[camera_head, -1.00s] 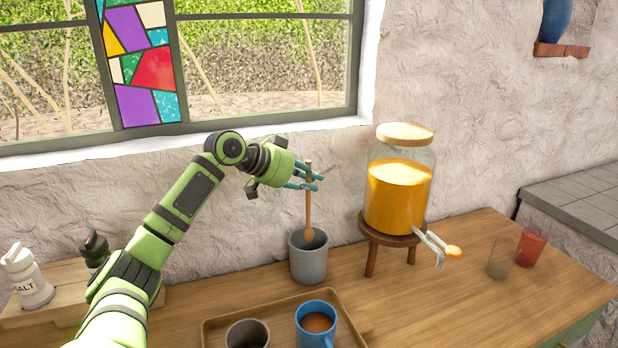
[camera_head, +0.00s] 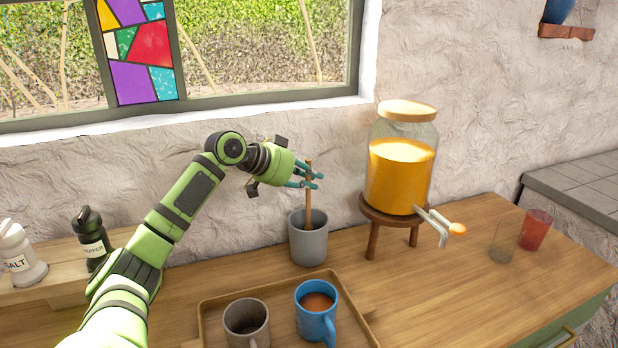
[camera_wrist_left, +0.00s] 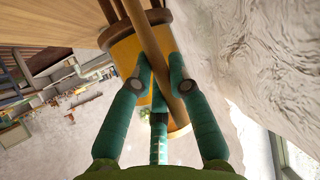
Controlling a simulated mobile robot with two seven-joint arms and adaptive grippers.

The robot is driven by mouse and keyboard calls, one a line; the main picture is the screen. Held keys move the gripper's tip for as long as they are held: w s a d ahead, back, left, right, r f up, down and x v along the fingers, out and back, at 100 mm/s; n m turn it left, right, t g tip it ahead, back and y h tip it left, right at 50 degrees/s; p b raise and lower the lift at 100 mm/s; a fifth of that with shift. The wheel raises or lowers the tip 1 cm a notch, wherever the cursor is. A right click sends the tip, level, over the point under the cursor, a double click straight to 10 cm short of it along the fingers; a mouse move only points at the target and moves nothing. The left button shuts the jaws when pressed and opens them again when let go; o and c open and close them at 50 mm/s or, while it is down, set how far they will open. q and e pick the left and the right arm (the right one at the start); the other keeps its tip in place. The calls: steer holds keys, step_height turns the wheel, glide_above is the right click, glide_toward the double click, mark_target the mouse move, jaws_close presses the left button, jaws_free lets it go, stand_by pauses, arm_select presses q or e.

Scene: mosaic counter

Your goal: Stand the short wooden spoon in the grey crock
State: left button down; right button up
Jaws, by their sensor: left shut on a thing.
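The short wooden spoon (camera_head: 309,211) stands nearly upright, its lower end inside the mouth of the grey crock (camera_head: 308,246). The crock's wall hides the spoon's bowl, and I cannot tell whether it touches the bottom. My left gripper (camera_head: 313,179) is shut on the upper part of the handle, above the crock's rim. In the left wrist view the spoon handle (camera_wrist_left: 148,38) runs between the teal fingers (camera_wrist_left: 160,88). The crock is not clearly visible there. My right gripper is not in view.
A juice dispenser (camera_head: 402,170) stands on a wooden stool (camera_head: 372,240) right of the crock. A tray (camera_head: 275,288) in front holds a blue mug (camera_head: 316,325) and a dark cup (camera_head: 246,328). Salt (camera_head: 20,255) and pepper (camera_head: 91,243) stand left; two glasses stand right. The wall is close behind.

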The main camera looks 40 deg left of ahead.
arm_select(q)
steer(key=c, duration=1.1)
jaws_free()
steer(key=v, duration=1.2)
